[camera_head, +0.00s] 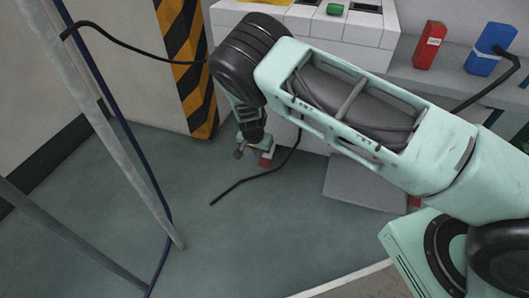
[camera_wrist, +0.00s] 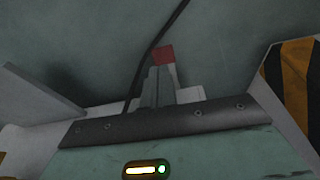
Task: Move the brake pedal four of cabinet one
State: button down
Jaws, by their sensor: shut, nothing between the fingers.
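My gripper (camera_head: 243,150) hangs low over the floor in front of the white cabinet (camera_head: 306,22) in the head view. Its fingers are small there, shut and empty. A small red-topped part (camera_head: 266,159), possibly a brake pedal, shows just right of the fingers; I cannot tell whether they touch.
A black cable (camera_head: 250,180) runs along the floor near my gripper. A yellow-black striped post (camera_head: 187,65) stands left of it. A grey plate (camera_head: 362,186) lies at right. Red (camera_head: 429,45) and blue (camera_head: 490,49) boxes sit behind my arm.

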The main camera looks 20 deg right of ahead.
jog(key=p+v, duration=0.2)
jog(key=v, duration=0.4)
jog(key=shift+r, duration=0.35)
jog(key=shift+s, duration=0.15)
